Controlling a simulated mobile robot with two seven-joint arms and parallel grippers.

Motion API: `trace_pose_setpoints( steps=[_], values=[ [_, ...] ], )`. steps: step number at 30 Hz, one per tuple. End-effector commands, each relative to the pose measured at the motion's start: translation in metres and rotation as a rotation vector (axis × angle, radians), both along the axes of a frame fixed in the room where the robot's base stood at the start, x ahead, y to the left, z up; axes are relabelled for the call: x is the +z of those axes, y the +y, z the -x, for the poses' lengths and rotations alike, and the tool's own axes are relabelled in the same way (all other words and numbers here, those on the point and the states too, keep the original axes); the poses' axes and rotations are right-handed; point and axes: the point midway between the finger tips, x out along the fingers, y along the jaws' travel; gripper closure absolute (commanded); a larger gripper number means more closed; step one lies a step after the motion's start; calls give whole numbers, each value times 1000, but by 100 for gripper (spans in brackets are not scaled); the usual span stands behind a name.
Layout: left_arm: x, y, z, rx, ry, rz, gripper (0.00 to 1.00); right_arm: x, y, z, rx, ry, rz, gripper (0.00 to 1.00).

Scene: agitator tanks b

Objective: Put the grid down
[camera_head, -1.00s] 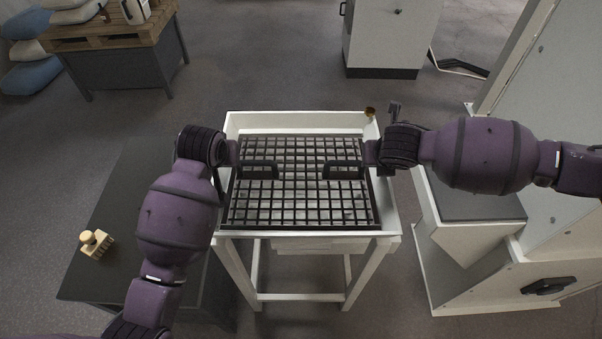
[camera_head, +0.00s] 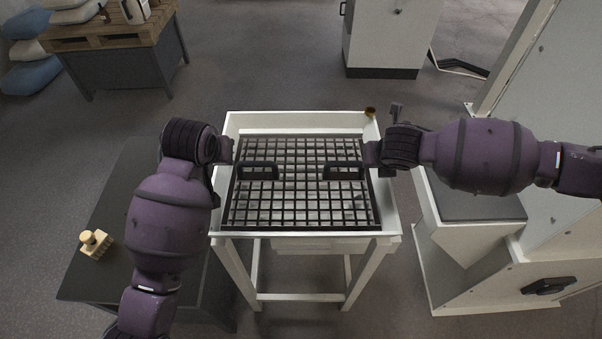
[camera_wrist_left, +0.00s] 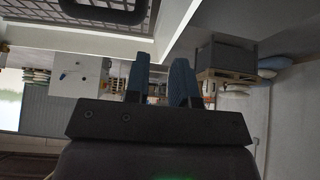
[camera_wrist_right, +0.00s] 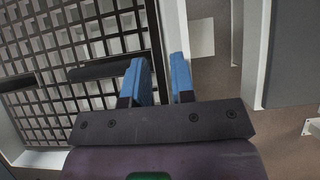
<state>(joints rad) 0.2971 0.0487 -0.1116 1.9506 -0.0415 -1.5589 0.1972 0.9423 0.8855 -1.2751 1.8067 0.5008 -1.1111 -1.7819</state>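The black grid (camera_head: 300,205) lies inside the white tray table (camera_head: 390,215). It has two black upright handles, one at the left (camera_head: 259,165) and one at the right (camera_head: 344,166). My left gripper (camera_head: 228,150) is at the tray's left side, apart from the left handle. In the left wrist view its blue fingers (camera_wrist_left: 158,82) are apart with nothing between them. My right gripper (camera_head: 374,155) is just right of the right handle, over the grid's right edge. In the right wrist view its fingers (camera_wrist_right: 160,80) are apart, and a handle (camera_wrist_right: 103,69) lies beside the left finger.
White cabinets (camera_head: 480,250) stand close at the right. A pallet (camera_head: 110,28) is at the back left.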

Motion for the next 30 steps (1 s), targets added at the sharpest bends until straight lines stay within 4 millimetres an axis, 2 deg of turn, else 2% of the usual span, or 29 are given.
trace_pose_setpoints(
  steps=[3, 9, 17, 23, 30],
  values=[
    [20, 0, 12, -1, -4, 1, 77, 0, 0, 0, 0, 0, 0, 77],
    [45, 0, 28, -1, -3, 1, 77, 0, 0, 0, 0, 0, 0, 77],
    [57, 0, 36, -1, 0, -1, 77, 2, 0, 1, 0, 0, 0, 77],
    [57, 0, 36, 0, 0, 0, 77, 21, 0, 12, 2, -2, -1, 77],
    [57, 0, 36, -1, 0, 1, 77, 58, 0, 36, 1, -2, 1, 77]
  ],
)
